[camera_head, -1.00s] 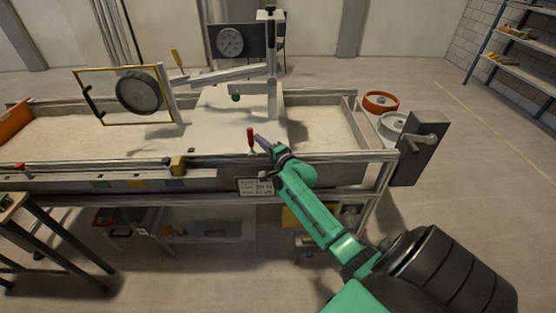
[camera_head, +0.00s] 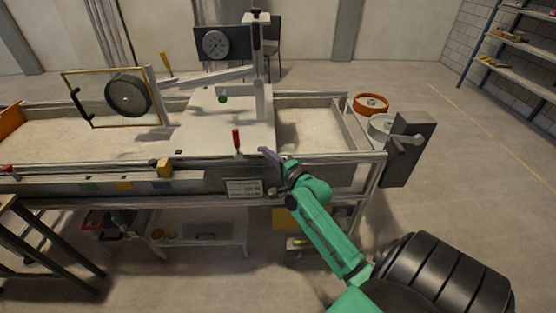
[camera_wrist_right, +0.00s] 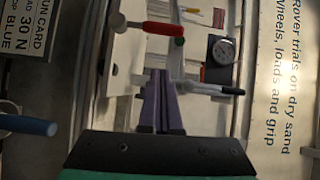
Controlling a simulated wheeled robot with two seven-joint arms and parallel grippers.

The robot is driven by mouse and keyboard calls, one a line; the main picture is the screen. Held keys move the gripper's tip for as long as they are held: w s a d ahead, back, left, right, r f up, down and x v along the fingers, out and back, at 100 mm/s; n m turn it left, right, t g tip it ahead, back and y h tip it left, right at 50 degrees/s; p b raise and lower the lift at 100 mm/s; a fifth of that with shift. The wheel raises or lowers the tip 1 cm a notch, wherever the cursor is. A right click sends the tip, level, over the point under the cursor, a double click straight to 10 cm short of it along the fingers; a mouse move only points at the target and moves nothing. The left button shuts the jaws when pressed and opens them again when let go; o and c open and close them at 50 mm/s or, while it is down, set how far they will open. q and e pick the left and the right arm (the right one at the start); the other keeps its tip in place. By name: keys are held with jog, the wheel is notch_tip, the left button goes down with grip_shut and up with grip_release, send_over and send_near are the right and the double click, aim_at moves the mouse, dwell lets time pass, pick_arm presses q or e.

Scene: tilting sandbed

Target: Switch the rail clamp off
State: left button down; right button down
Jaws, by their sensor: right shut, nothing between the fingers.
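A red-handled lever (camera_head: 237,141), which looks like the rail clamp's handle, stands upright at the front edge of the white carriage plate (camera_head: 215,135). In the right wrist view the red handle (camera_wrist_right: 163,29) is just beyond the fingertips, with a pale stem at its left end. My right gripper (camera_head: 266,153) is to the right of the lever and slightly nearer, apart from it. Its purple fingers (camera_wrist_right: 159,80) are shut with nothing between them. My left gripper is not in view.
A yellow block (camera_head: 164,168) sits on the front rail. A card sign (camera_head: 244,188) hangs below. A grey panel with a crank (camera_head: 408,150) stands at the bed's right end.

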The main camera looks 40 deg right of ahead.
jog(key=s+a+f+n+g, duration=0.1)
jog(key=s+f+n+g, duration=0.3)
jog(key=f, duration=0.6)
jog(key=s+a+f+n+g, duration=0.15)
jog(key=s+f, duration=0.35)
jog(key=f, duration=0.5)
jog(key=s+a+f+n+g, duration=0.2)
jog(key=s+f, duration=0.3)
jog(key=f, duration=0.5)
jog(key=s+a+f+n+g, duration=0.2)
jog(key=s+f, duration=0.4)
jog(key=s, duration=0.3)
jog(key=s+a+f+n+g, duration=0.3)
jog(key=s+f+n, duration=0.4)
jog(key=s, duration=0.3)
jog(key=s+a+f+n+g+y, duration=0.1)
jog(key=s+f+n+g, duration=0.3)
jog(key=s, duration=0.6)
notch_tip(320, 180, down, 3)
jog(key=shift+s+a+r+b, duration=0.25)
jog(key=shift+a+b, duration=0.2)
jog(key=shift+a, duration=0.3)
